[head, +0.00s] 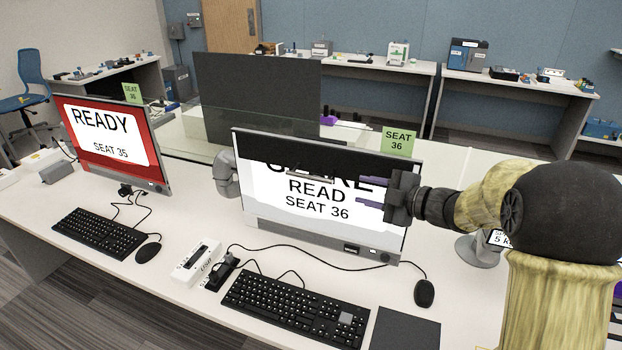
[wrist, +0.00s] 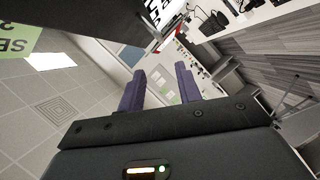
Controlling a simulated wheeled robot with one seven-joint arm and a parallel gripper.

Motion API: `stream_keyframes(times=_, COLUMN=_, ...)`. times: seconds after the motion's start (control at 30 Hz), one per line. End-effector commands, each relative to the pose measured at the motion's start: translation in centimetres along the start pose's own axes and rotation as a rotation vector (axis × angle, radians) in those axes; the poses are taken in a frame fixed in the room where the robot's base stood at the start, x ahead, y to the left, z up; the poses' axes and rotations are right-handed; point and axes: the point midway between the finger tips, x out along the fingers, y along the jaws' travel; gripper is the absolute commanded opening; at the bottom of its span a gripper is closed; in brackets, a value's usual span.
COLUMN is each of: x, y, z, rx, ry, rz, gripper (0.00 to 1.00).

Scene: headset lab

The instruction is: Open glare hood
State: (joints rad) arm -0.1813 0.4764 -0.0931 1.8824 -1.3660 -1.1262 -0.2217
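The seat 36 monitor (head: 330,215) stands upright in the middle of the desk, with a white screen. A dark flap, which looks like the glare hood (head: 262,148), hangs over the top of that screen and covers the upper line of text. A small grey bar, perhaps its handle (head: 310,175), shows near its lower edge. My gripper (head: 363,193) is in front of the screen's right part, below and right of the bar. In the wrist view its two purple fingers (wrist: 160,82) are apart with nothing between them. A dark panel (wrist: 85,20) fills the wrist view's top left.
The red seat 35 monitor (head: 105,140) stands at left. A keyboard (head: 295,308), mouse (head: 424,292), USB box (head: 196,262) and cables lie in front of the seat 36 monitor. A green seat 36 sign (head: 397,140) is behind its top right corner. A dark monitor (head: 255,95) stands behind.

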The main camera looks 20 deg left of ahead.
Motion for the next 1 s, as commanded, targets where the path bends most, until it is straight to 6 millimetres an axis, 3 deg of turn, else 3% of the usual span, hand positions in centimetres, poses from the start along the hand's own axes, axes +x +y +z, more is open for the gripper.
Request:
stream_keyframes(times=0.23, x=0.2, y=0.0, z=0.0, rx=0.002, ry=-0.002, rz=0.001, gripper=0.34)
stream_keyframes(times=0.37, x=1.4, y=0.1, z=-0.1, rx=0.002, ry=0.000, rz=-0.001, gripper=0.34)
stream_keyframes(times=1.0, x=12.3, y=0.1, z=-0.1, rx=0.003, ry=-0.001, rz=0.000, gripper=0.34)
